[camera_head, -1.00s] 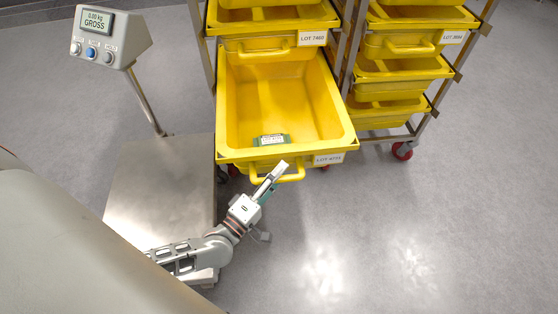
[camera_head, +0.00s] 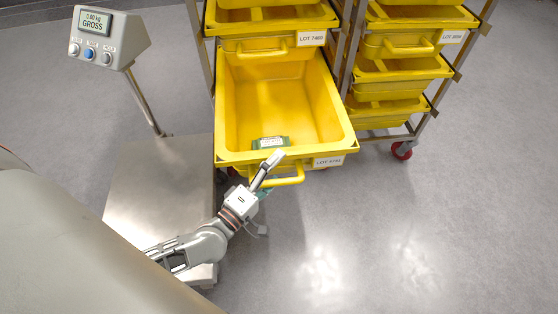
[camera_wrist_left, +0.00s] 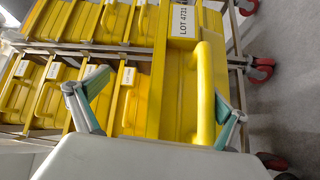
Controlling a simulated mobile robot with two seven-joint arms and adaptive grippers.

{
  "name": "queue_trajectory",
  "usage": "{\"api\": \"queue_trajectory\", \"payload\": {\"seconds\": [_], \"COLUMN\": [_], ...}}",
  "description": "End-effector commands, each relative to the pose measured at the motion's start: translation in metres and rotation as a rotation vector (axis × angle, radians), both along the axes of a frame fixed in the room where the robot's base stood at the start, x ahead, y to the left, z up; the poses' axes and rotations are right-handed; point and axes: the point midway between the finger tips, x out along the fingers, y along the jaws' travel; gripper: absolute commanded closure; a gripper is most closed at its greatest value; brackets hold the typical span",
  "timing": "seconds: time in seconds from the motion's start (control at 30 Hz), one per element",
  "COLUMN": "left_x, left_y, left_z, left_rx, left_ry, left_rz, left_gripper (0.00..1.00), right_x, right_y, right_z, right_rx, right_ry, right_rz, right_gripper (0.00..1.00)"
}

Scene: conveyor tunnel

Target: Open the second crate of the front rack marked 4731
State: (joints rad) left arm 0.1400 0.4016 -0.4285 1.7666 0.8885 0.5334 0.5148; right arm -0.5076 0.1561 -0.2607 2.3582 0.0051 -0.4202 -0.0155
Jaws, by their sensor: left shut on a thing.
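The yellow crate (camera_head: 222,110) is pulled far out of the front rack, below the crate marked LOT 7460, and its inside shows from above. Its label (camera_wrist_left: 184,20) reads LOT 4731 in the left wrist view. A green packet with a white label (camera_head: 270,142) lies inside near the front wall. My left gripper (camera_head: 269,171) is shut on the crate's yellow front handle (camera_head: 290,181); the handle also shows in the left wrist view (camera_wrist_left: 206,95). The fingers partly hide the handle's left part in the head view. My right gripper is not in view.
A floor scale with a steel platform (camera_head: 155,190) and a display (camera_head: 108,36) reading 0.00 kg stands left of the crate, close beside it. Another rack of yellow crates (camera_head: 400,70) on red wheels stands right. The floor at right front is clear.

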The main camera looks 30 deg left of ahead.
Motion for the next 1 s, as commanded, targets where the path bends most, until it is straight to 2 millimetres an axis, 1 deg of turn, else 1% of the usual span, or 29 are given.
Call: {"api": "queue_trajectory", "payload": {"seconds": [0.03,0.3,0.5,0.6,0.87,0.9,0.93,0.97,1.0], "left_x": [0.003,-0.016,-0.03,-0.037,-0.054,-0.056,-0.058,-0.06,-0.063], "left_y": [0.001,0.003,0.003,0.004,0.004,0.005,0.005,0.005,0.006], "left_z": [0.024,0.018,0.014,0.013,0.009,0.009,0.008,0.007,0.006], "left_rx": [-0.002,-0.004,-0.006,-0.007,-0.012,-0.012,-0.012,-0.011,-0.011], "left_ry": [-0.047,-0.039,-0.035,-0.033,-0.03,-0.03,-0.029,-0.029,-0.027], "left_rz": [0.006,0.004,0.002,0.001,0.0,0.0,0.0,0.0,0.001], "left_gripper": [0.17,0.22,0.24,0.21,0.21,0.24,0.32,0.44,0.63], "right_x": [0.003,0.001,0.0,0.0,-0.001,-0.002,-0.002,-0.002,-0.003], "right_y": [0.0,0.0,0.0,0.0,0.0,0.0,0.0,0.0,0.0], "right_z": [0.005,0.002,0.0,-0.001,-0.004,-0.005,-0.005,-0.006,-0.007], "right_rx": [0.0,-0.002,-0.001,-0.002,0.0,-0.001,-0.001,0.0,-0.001], "right_ry": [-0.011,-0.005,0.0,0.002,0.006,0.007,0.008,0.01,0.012], "right_rz": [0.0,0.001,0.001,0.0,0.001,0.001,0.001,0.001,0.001], "right_gripper": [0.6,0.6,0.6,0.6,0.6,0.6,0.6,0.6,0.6]}}
